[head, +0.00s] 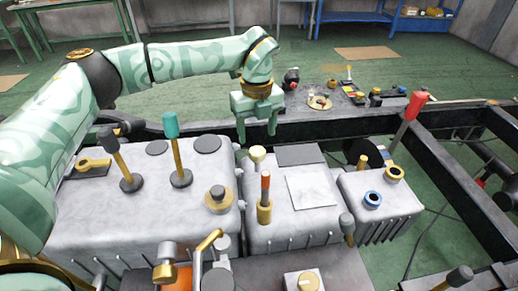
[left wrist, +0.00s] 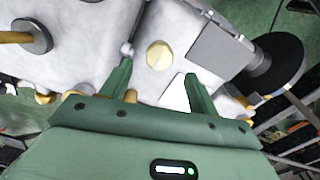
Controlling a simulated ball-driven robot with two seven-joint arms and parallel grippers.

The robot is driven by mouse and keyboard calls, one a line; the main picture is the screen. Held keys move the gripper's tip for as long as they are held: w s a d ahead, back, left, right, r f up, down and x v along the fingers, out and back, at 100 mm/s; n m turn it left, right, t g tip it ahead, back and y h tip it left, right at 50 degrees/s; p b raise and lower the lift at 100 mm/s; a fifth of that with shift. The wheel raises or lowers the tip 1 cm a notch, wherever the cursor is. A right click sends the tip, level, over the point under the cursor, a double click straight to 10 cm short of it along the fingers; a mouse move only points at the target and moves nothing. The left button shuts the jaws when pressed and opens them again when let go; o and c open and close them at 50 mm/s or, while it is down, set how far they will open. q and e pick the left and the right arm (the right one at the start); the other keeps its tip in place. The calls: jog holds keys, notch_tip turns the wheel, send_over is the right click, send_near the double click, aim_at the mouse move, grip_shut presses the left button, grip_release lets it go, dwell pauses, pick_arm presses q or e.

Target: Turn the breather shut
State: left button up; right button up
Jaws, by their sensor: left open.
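A small knob with a cream, faceted top on a brass neck (head: 257,154) stands on the middle grey housing (head: 262,225); it may be the breather, though no label shows. In the left wrist view the knob (left wrist: 159,55) appears beyond and between my fingertips. My left gripper (head: 257,134) points down above and just behind the knob, with its fingers apart and nothing between them. It also shows in the left wrist view (left wrist: 157,76). The knob is not touched. My right gripper is out of view.
A teal-topped lever (head: 171,125) and a black-topped lever (head: 107,137) rise from the left housing. A red-handled lever (head: 417,105) stands at right. A dark frame rail (head: 325,129) runs behind.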

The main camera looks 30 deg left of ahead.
aim_at(257, 151)
pick_arm(q)
notch_tip(257, 151, down, 5)
jog(key=shift+r+b, duration=0.1)
jog(key=shift+b, duration=0.5)
jog(key=shift+f, duration=0.4)
jog(key=c, duration=1)
jog(key=shift+o, duration=0.2)
jog(key=shift+s+r, duration=0.1)
